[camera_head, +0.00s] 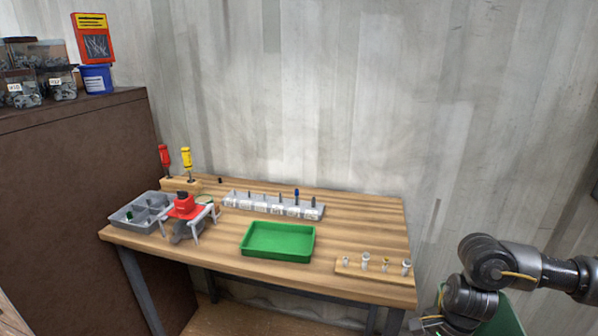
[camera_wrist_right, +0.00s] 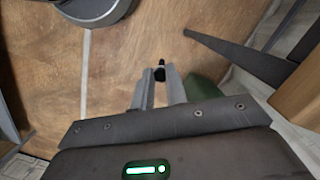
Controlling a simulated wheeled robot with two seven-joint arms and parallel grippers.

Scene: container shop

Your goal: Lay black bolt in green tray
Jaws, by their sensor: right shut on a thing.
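The green tray (camera_head: 279,254) lies empty on the wooden workbench, at its front middle in the head view. My right gripper (camera_wrist_right: 158,74) is shut on the black bolt (camera_wrist_right: 160,64), whose dark tip sticks out between the fingertips in the wrist view. Most of the bolt is hidden by the fingers. In the head view my right arm is at the lower right, away from the bench, and the bolt cannot be made out there. My left gripper is not in view.
A grey labelled bolt rack (camera_head: 272,208) stands behind the tray. A red-topped tool (camera_head: 184,208) and a grey compartment tray (camera_head: 128,222) are on the left. A wooden strip (camera_head: 350,269) with several metal pieces lies at the right front. Bare bench lies between.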

